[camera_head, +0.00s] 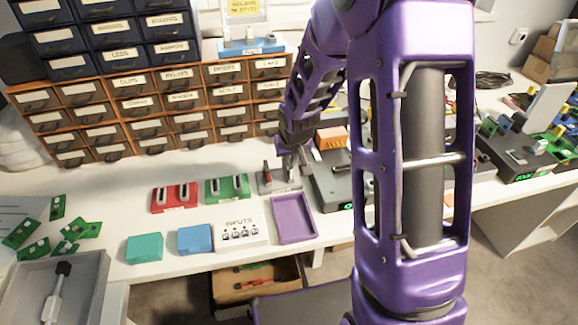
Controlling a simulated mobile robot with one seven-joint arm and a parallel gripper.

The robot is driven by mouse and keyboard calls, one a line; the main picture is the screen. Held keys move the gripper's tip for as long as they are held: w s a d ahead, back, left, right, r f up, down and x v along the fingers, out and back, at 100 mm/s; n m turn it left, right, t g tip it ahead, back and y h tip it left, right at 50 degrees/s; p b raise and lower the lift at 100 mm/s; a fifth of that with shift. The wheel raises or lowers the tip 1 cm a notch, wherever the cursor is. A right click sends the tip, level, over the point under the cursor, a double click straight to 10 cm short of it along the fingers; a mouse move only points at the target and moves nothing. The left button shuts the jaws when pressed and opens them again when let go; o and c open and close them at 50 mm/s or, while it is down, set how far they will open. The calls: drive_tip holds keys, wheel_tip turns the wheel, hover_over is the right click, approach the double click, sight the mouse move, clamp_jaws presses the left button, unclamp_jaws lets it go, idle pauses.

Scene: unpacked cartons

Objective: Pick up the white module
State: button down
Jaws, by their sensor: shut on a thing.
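The white module (265,187) looks pale grey in this light and carries dark upright parts. It is at the right end of a row of small modules on the white table. My gripper (292,172) comes down from above and is shut on the module's right part. The fingers and wrist hide some of the module. I cannot tell whether its base still touches the table.
A red module (173,196) and a green module (227,188) stand to the left. In front are a white INPUTS block (240,233), a purple tray (293,218), and blue (195,240) and teal (145,248) blocks. Drawers (150,105) stand behind; a dark box (330,185) is close right.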

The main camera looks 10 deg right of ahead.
wheel_tip(320, 180, up, 10)
drive_tip(key=shift+p, duration=1.2)
